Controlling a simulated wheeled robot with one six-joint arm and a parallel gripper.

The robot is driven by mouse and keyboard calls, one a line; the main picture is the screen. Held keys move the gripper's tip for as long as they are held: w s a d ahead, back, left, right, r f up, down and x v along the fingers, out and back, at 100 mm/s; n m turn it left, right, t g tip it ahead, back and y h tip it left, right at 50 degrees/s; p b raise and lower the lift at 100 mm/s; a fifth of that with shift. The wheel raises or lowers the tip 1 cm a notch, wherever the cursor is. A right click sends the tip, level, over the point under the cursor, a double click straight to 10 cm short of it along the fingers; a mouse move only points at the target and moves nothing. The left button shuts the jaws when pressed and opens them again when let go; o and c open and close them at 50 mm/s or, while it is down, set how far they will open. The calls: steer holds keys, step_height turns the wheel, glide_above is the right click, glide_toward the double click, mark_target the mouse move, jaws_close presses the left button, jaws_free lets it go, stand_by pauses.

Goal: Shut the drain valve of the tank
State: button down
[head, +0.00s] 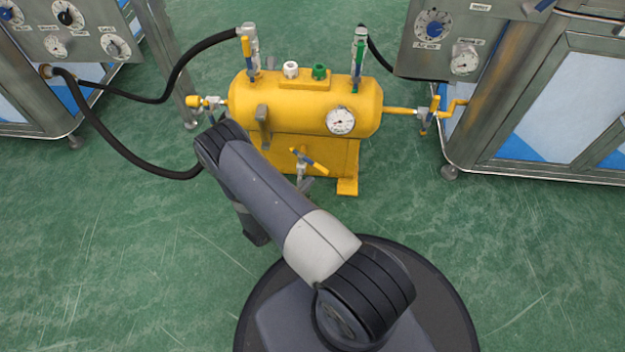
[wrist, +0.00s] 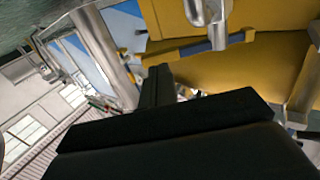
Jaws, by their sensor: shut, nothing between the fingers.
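The yellow tank (head: 300,105) stands on the floor at the upper middle of the head view. Its drain valve (head: 301,170) is low on the front, with a yellow and blue lever (head: 310,161) slanting down to the right. In the wrist view a silver fitting (wrist: 207,12) hangs at the top, with a blue and yellow bar (wrist: 212,46), seemingly the lever, across it. My gripper (wrist: 158,82) is shut and empty, its dark fingers just below that bar's left part. I cannot tell whether they touch. In the head view my arm hides most of the gripper.
Other levered valves sit on the tank's top (head: 358,60) and at its right pipe (head: 428,115). A round gauge (head: 341,121) faces front. Black hoses (head: 130,150) run to a left cabinet. A metal cabinet (head: 545,110) stands at right. The green floor in front is clear.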

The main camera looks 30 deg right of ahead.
mark_target(319, 171)
steer(key=shift+b+x, duration=0.4)
steer(key=shift+x, duration=1.05)
steer(key=shift+d, duration=0.1)
